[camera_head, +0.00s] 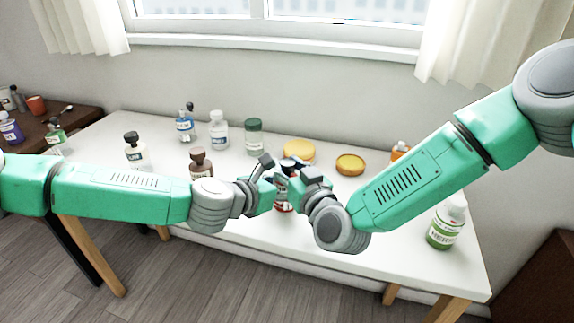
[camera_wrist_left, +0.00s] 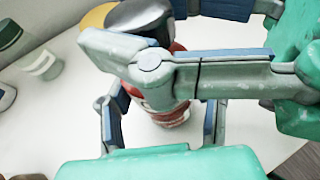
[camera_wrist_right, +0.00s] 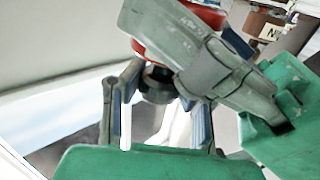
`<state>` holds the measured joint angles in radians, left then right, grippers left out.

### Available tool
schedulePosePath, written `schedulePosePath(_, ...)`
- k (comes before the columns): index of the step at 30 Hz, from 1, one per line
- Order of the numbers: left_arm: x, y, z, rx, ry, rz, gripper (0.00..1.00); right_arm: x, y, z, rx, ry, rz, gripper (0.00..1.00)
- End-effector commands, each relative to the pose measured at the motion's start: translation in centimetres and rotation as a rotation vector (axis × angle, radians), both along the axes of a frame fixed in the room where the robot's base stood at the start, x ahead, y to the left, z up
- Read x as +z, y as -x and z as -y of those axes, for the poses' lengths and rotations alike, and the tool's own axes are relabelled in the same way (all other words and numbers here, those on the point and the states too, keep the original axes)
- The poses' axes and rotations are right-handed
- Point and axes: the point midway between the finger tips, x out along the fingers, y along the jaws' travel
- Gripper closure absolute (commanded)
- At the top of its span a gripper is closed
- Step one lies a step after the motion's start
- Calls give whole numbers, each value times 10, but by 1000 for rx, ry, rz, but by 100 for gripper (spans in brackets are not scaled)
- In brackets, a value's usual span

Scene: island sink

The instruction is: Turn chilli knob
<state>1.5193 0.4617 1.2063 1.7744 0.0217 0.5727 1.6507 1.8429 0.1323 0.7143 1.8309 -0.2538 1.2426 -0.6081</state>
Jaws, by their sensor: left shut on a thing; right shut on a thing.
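The chilli bottle (camera_head: 284,207) has a red body and stands on the white table, mostly hidden by my grippers in the head view. Its red, labelled side (camera_wrist_left: 168,114) shows between the fingers of my left gripper (camera_head: 268,182) in the left wrist view; that gripper is shut on the bottle body. The dark grey chilli knob (camera_wrist_left: 140,14) is on top. My right gripper (camera_head: 290,173) is at the top of the bottle, shut on the knob, which also shows as a dark round part (camera_wrist_right: 158,82) in the right wrist view.
Several bottles stand around: white-labelled (camera_head: 137,155), brown (camera_head: 201,165), blue-labelled (camera_head: 185,125), white (camera_head: 218,130) and green-capped (camera_head: 254,137). Yellow round things (camera_head: 299,151) lie behind my grippers. A green-labelled bottle (camera_head: 446,224) stands at right. The front of the white table (camera_head: 390,255) is clear.

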Motion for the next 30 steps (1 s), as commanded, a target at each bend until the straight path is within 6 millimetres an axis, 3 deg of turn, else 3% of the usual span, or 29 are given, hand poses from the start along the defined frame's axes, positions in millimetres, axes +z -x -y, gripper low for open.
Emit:
schedulePosePath(6, -1, 1, 0, -1, 1, -2, 85, 1, -1, 1, -135, 6, -3, 100)
schedulePosePath(17, -1, 1, 0, -1, -1, -2, 85, 1, -2, 3, -161, 8, -4, 100)
schedulePosePath(18, -1, 1, 0, -1, -1, -2, 85, 1, -2, 3, -160, 7, -4, 70)
schedulePosePath(20, -1, 1, 0, -1, 0, -2, 85, 0, -2, 3, -160, 8, -5, 49)
schedulePosePath(30, -1, 0, 0, -1, 0, -2, 85, 0, -1, 1, -156, 8, -7, 47)
